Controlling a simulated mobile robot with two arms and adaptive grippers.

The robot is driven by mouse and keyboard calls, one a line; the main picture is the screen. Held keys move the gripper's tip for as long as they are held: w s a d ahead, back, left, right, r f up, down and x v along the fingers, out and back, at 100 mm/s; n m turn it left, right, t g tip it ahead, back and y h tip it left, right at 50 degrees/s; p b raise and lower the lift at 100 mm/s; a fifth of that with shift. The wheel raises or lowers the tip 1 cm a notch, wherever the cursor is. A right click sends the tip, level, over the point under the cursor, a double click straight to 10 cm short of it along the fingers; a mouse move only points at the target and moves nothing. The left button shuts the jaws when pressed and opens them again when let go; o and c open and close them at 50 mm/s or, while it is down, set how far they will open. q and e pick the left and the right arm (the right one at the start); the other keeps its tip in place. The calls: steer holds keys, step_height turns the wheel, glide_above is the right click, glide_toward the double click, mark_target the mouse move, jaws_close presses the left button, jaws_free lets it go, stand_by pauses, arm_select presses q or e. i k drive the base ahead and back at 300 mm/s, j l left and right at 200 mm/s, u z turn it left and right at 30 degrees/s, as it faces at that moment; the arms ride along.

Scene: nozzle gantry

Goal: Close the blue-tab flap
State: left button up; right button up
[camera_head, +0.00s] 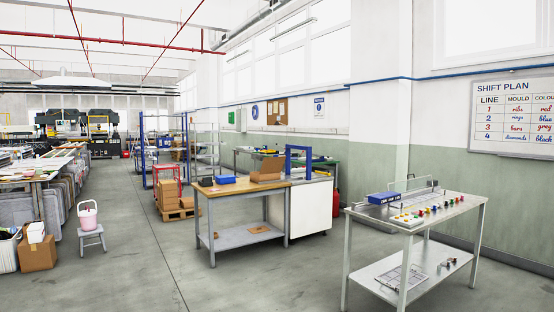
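I cannot make out a flap with a blue tab for certain at this distance. The metal table (372,213) at the right carries a blue box-like block (383,198) with pale marks on its front. A thin wire-like frame (433,183) stands on the table behind it. Several small coloured knobs or pieces stand in a row along the table, including a red one (420,212), and a pale board with coloured spots (406,218) lies near its front edge. Neither of my grippers is in view.
A whiteboard headed SHIFT PLAN (512,115) hangs at the right.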

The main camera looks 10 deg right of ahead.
mark_target(274, 164)
steer(key=i+z, duration=0.4)
steer(key=i, duration=0.85)
steer(key=i+l, duration=0.1)
steer(key=i, duration=2.6)
steer(key=i+u, duration=0.1)
steer(key=i, duration=0.6)
steer(key=i+l, duration=0.15)
steer(key=i, duration=0.6)
steer(key=i+l+u, duration=0.15)
steer(key=i, duration=0.55)
